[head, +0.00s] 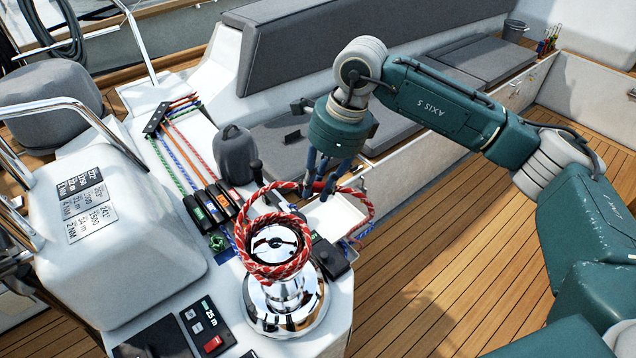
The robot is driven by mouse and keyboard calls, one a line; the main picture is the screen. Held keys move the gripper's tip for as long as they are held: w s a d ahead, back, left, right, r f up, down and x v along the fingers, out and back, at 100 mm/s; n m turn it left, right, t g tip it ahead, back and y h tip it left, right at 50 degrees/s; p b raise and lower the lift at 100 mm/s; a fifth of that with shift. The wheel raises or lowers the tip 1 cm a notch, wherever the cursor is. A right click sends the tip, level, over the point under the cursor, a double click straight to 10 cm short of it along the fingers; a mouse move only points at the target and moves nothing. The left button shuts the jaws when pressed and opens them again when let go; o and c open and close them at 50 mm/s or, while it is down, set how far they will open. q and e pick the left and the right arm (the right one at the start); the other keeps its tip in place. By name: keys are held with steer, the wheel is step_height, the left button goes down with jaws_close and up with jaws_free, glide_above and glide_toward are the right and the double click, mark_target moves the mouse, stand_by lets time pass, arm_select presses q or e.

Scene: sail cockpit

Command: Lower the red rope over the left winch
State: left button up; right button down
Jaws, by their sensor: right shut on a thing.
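The left winch (286,297) is a shiny chrome drum at the front of the white console. The red rope (262,272), flecked with white, forms a loop around the winch's top; from this angle I cannot tell whether it touches the drum. One length of the rope rises to my right gripper (316,190), and another curves down at the right behind the winch. My right gripper is shut on the rope, above and behind the winch. My left gripper does not show.
Rope clutches (212,204) with coloured lines lie behind the winch. A grey covered winch (235,155) and a white tray (334,217) stand near my gripper. A control panel (207,328) is at the left front. The wooden deck (450,270) at the right is clear.

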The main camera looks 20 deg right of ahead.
steer(key=shift+f, duration=0.25)
steer(key=shift+s+d+b+x, duration=0.1)
steer(key=shift+d+b+x, duration=0.1)
steer(key=shift+b+x, duration=0.7)
steer(key=shift+s+d+b+x, duration=0.1)
steer(key=shift+d+b+x, duration=0.1)
steer(key=shift+b+x, duration=0.75)
steer(key=shift+s+d+b+x, duration=0.1)
steer(key=shift+d+b+x, duration=0.15)
steer(key=shift+b+x, duration=0.6)
steer(key=shift+f, duration=0.35)
steer(key=d+b+x, duration=0.1)
steer(key=b+x, duration=0.5)
steer(key=x, duration=0.1)
steer(key=shift+s+d+f+b, duration=0.25)
steer(key=shift+f+b, duration=0.15)
steer(key=shift+f, duration=0.4)
